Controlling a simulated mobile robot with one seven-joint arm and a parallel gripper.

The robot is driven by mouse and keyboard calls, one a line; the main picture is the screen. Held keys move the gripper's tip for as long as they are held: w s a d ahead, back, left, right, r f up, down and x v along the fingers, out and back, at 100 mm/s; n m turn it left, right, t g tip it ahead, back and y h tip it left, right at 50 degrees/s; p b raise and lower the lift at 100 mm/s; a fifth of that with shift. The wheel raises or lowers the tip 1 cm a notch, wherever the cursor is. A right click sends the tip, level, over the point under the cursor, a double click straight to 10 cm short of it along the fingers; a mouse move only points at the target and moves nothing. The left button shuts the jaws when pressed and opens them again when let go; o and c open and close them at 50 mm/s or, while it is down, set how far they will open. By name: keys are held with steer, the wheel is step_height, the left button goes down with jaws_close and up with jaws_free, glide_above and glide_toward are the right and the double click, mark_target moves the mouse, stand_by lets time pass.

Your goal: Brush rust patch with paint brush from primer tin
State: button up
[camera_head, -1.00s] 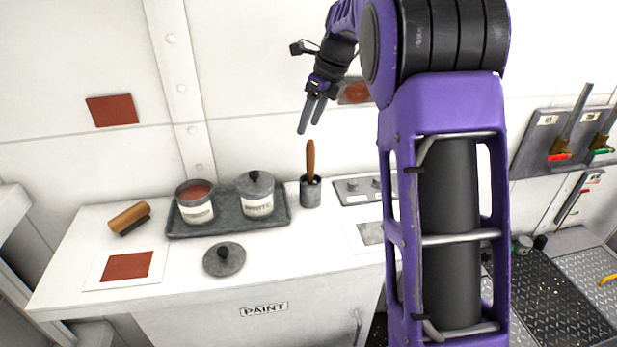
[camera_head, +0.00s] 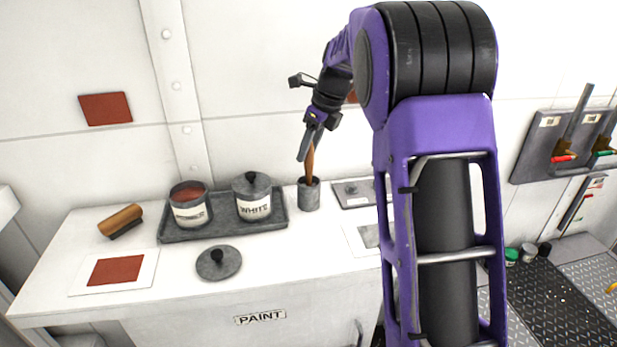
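The paint brush stands in a grey metal cup (camera_head: 309,195) on the white bench, its wooden handle (camera_head: 310,166) pointing up. My gripper (camera_head: 305,152) points down at the top of the handle, with its fingers overlapping the handle in this view. I cannot tell whether the fingers are closed on it. The open primer tin (camera_head: 191,210), with reddish-brown paint inside, stands on the left of a grey tray (camera_head: 222,230). A rust-red patch (camera_head: 105,108) is on the white wall at upper left. Another reddish patch (camera_head: 352,97) is mostly hidden behind my arm.
A loose lid (camera_head: 218,263) lies in front of the tray. Levers (camera_head: 570,135) are on the right wall.

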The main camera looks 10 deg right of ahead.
jaws_close()
steer(key=shift+r+p, duration=2.4)
steer(key=shift+p, duration=0.25)
steer(key=shift+r, duration=2.1)
